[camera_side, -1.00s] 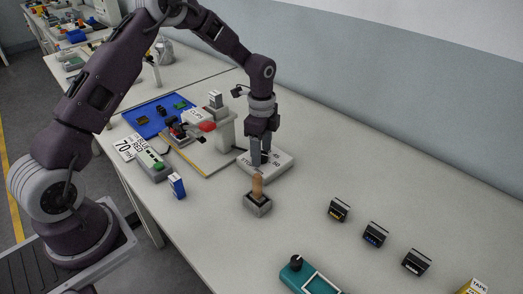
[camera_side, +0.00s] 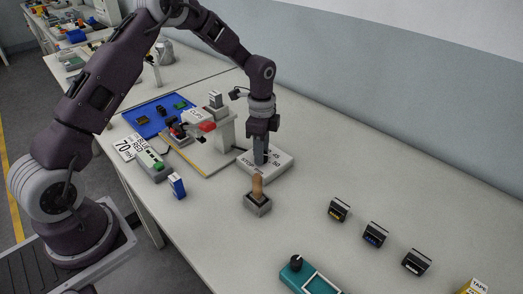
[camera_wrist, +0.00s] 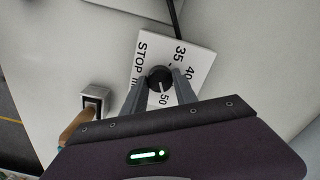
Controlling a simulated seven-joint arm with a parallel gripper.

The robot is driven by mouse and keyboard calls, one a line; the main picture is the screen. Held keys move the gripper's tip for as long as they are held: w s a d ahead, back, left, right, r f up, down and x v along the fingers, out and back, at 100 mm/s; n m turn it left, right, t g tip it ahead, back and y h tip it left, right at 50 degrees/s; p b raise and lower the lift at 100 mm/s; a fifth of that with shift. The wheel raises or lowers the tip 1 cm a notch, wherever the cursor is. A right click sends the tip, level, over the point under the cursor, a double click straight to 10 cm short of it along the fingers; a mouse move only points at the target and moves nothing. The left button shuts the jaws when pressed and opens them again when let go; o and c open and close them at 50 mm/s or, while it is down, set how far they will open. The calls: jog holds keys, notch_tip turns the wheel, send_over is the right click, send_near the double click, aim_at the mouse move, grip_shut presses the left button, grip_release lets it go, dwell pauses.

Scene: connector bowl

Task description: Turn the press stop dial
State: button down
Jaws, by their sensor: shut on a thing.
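The press stop dial (camera_wrist: 159,78) is a round black knob with a pale pointer mark. It sits on a white plate (camera_wrist: 202,57) printed "STOP" with the numbers 35, 40 and 50 readable. The pointer lies toward the 50 side. My gripper (camera_wrist: 160,85) points down over the plate, its two grey fingers on either side of the dial and shut on it. In the side view my gripper (camera_side: 261,160) stands on the white plate block (camera_side: 278,172), and the fingers hide the dial there.
A wooden-handled tool in a grey block (camera_side: 257,203) stands just in front of the plate. A press with a red handle (camera_side: 206,127) stands to the left. A blue tray (camera_side: 155,117) lies behind it. Small black boxes (camera_side: 375,236) and a teal device (camera_side: 306,277) are to the right.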

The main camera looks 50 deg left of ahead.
jog(key=n, duration=1.2)
jog(key=shift+n, duration=2.4)
jog(key=c, duration=1)
grip_release()
jog(key=shift+o, duration=0.2)
